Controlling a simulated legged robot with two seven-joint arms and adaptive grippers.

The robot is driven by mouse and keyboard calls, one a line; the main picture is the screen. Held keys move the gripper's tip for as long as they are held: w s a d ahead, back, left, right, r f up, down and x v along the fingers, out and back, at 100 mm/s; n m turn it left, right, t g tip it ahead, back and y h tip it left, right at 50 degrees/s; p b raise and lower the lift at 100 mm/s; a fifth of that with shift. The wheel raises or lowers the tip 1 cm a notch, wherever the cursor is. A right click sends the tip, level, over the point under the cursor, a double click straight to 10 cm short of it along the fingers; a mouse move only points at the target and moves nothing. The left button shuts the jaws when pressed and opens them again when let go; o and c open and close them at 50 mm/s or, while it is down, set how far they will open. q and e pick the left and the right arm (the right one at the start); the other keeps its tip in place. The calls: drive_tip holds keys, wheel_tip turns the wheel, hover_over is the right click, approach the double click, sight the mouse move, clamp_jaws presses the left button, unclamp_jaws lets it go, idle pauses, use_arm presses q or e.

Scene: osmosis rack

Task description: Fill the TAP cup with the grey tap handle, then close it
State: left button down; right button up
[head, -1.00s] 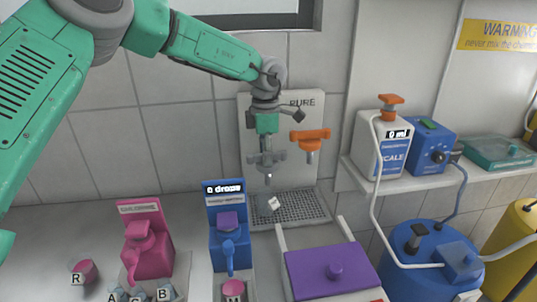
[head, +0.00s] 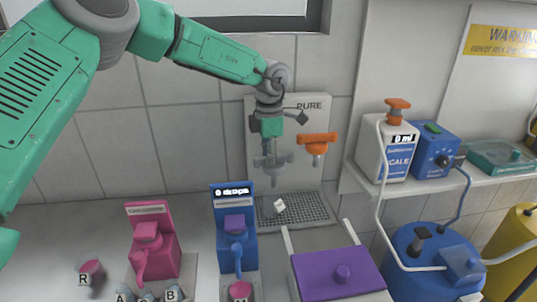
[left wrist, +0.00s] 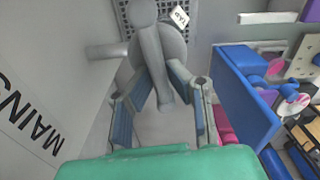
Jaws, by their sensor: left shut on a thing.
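The grey tap (head: 272,163) sticks out from the white PURE panel (head: 312,125) on the tiled wall. In the left wrist view its long grey handle (left wrist: 152,60) lies between the fingers. My left gripper (head: 268,146) comes down from above and is shut on this handle; in the head view it partly hides the handle. The small white TAP cup (head: 279,206) stands on the dark drain grid below the tap; its label also shows in the left wrist view (left wrist: 181,16). I cannot see the water level in the cup. My right gripper is not in view.
An orange tap (head: 317,145) sits just right of the grey one. The drain grid (head: 310,209) lies beneath both. A blue dispenser (head: 234,235) and a pink dispenser (head: 155,245) stand to the left. A purple-lidded box (head: 325,272) is in front.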

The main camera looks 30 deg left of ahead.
use_arm(q)
drive_tip(key=shift+w+d+r+n+p, duration=0.15)
drive_tip(key=shift+r+n+p, duration=0.2)
drive_tip(key=shift+n+p, duration=0.35)
drive_tip(key=n+p, duration=0.2)
drive_tip(key=shift+n, duration=0.3)
drive_tip(key=n, duration=0.1)
drive_tip(key=n+p, duration=0.2)
drive_tip(key=n, duration=0.1)
drive_tip(key=shift+d, duration=0.25)
drive_tip(key=shift+f+n+p, duration=0.1)
drive_tip(key=shift+n+p, duration=0.2)
drive_tip(key=c, duration=1.6)
unclamp_jaws()
drive_tip(key=shift+o, duration=0.2)
drive_tip(key=shift+f, duration=0.2)
